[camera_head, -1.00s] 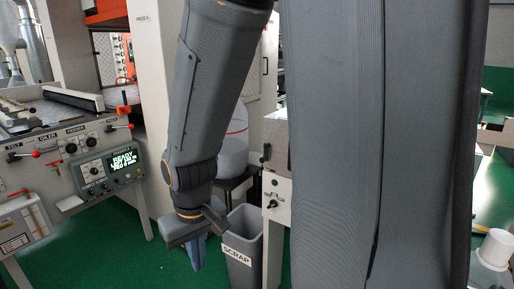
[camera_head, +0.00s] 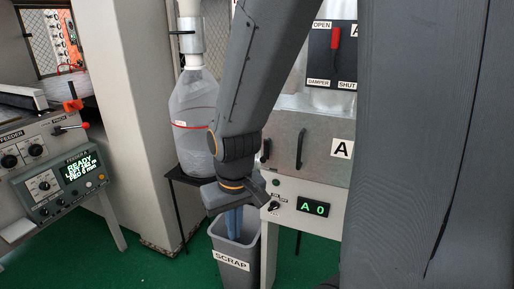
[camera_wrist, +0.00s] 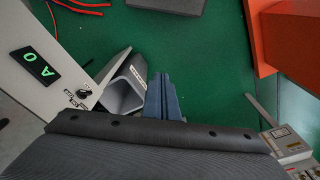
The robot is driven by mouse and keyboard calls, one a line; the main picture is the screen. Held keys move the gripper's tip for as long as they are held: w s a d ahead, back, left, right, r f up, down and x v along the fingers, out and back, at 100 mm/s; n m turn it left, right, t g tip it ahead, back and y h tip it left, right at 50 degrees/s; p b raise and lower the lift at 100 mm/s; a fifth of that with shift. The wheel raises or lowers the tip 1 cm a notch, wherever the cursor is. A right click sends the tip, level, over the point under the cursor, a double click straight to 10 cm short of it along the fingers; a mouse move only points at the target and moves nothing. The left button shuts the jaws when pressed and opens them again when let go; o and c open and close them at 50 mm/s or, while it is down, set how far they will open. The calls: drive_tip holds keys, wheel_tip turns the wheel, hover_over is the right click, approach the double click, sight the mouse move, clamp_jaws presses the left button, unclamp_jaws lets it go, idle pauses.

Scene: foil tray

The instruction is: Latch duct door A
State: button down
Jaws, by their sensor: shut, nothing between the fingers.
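Duct door A (camera_head: 318,131) is a grey metal panel with an "A" label and a dark upright bar handle (camera_head: 301,148). It stands right of my arm in the head view, and my body hides its right part. A small dark lever (camera_head: 265,151) shows at its left edge; whether the door is latched I cannot tell. My gripper (camera_head: 234,222) hangs lower left of the door, pointing down over the scrap bin, apart from the door. Its blue fingers are shut and empty; they also show in the wrist view (camera_wrist: 165,98).
A grey SCRAP bin (camera_head: 231,262) stands under my gripper. A display reading "A 0" (camera_head: 314,208) is below the door, and a red damper lever (camera_head: 336,38) is above it. A clear container (camera_head: 194,120) stands left of my arm. The feeder panel (camera_head: 67,181) is at left.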

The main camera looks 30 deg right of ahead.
sight(266, 150)
drive_tip(key=w+d+r+m+g+h, duration=0.1)
drive_tip(key=w+d+r+m+h, duration=0.1)
drive_tip(key=w, duration=0.6)
drive_tip(key=w+d+r+m+g+h+b, duration=0.1)
drive_tip(key=w+d+r+m, duration=0.3)
drive_tip(key=w+r, duration=0.4)
drive_tip(key=w+d+r+m+g+h+b, duration=0.1)
drive_tip(key=w+d+r+m+h, duration=0.2)
drive_tip(key=w, duration=0.7)
wheel_tip(266, 150, up, 2)
drive_tip(key=m, duration=0.2)
drive_tip(key=shift+d+r+m+h, duration=0.15)
drive_tip(key=shift+m+h, duration=0.15)
drive_tip(key=s+p+x, duration=0.1)
drive_tip(key=p+x, duration=0.1)
drive_tip(key=x, duration=0.4)
drive_tip(key=s+d+r+p+x, duration=0.1)
drive_tip(key=p+x, duration=0.2)
drive_tip(key=x, duration=0.3)
drive_tip(key=shift+s+p, duration=0.3)
drive_tip(key=shift+s, duration=0.05)
drive_tip(key=shift+d+f, duration=0.2)
drive_tip(key=shift+d, duration=0.1)
